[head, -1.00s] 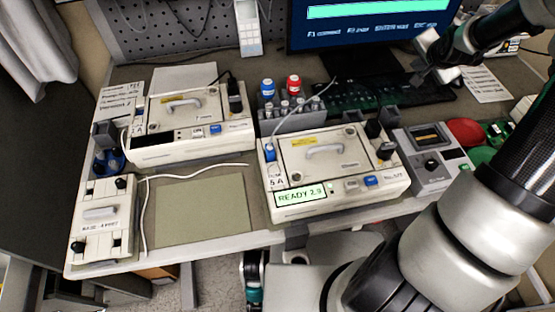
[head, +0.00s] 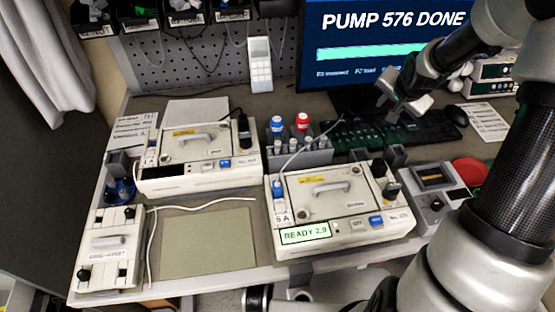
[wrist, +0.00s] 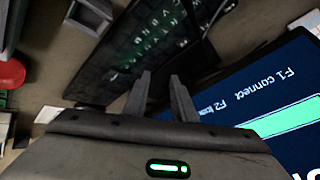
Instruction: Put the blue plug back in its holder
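A blue plug (head: 278,187) stands at the left front corner of the right pump (head: 325,190), beside the "5 A" label, with a thin pale cable rising from it. Behind that pump, a grey rack (head: 318,157) holds a blue-capped piece (head: 277,124), a red-capped piece (head: 303,121) and several small grey cylinders. I cannot tell which part is the plug's holder. My gripper (head: 390,102) is above the keyboard in front of the monitor, away from the plug. The wrist view shows its two fingers (wrist: 160,80) apart with nothing between them.
A second pump (head: 200,155) stands left, with a flat control box (head: 110,250) before it. The green-grey mat (head: 208,245) is bare. A keyboard (head: 440,125) lies below the monitor (head: 385,45), which reads "PUMP 576 DONE". A grey device (head: 435,180) and red button (head: 470,171) are right.

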